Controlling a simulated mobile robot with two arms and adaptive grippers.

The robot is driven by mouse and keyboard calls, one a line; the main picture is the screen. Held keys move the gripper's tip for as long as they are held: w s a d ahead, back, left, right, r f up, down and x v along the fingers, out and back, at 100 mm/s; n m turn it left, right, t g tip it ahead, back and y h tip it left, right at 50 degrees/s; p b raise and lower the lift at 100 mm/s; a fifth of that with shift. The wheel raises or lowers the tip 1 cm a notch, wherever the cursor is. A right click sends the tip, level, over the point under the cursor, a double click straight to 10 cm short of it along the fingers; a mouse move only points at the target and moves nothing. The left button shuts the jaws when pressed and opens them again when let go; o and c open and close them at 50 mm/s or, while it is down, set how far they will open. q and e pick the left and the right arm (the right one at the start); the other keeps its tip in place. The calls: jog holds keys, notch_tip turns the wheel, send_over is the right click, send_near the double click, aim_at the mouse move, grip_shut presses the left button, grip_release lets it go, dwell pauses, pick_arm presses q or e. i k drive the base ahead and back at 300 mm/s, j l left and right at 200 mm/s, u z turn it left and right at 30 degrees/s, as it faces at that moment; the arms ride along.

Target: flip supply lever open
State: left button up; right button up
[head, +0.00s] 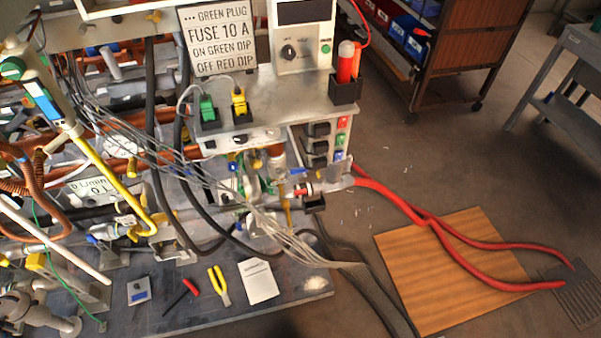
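No part is clearly marked as the supply lever, and I cannot tell which one it is. Pipework with valves fills the left and middle of the head view. A yellow gas-like pipe (108,172) bends down to a fitting near the bench top. A brass valve (277,165) sits below the control box. Whether any lever is open or shut is too small to tell. Neither of my grippers shows in the head view.
The bench (215,315) holds yellow pliers (219,288), a red-handled tool (190,287) and a paper card (258,282). Grey cables (290,240) cross the pipework. A wooden board (455,270) lies on the floor under the hoses. Open floor is at right.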

aim_at(302, 170)
jog(key=i+l+z, duration=0.15)
jog(key=l+z, duration=0.25)
jog(key=i+l+z, duration=0.25)
jog(key=l+z, duration=0.15)
jog(key=l, duration=0.15)
jog(key=i+l+z, duration=0.25)
jog(key=l+z, duration=0.15)
jog(key=i+l+z, duration=0.4)
jog(key=i+l+u, duration=0.15)
jog(key=i+u, duration=0.3)
jog(key=i, duration=0.15)
jog(key=i+u, duration=0.15)
jog(key=u, duration=0.3)
jog(key=i+u, duration=0.2)
jog(key=u, duration=0.25)
jog(key=i+u, duration=0.2)
jog(key=u, duration=0.25)
jog(key=i+l+u, duration=0.15)
jog(key=u, duration=0.3)
jog(key=i+u, duration=0.2)
jog(key=u, duration=0.25)
jog(key=i+l+u, duration=0.15)
jog(key=u, duration=0.3)
jog(key=i+l+u, duration=0.15)
jog(key=u, duration=0.35)
jog(key=i+l+u, duration=0.15)
jog(key=u, duration=0.3)
jog(key=l, duration=0.1)
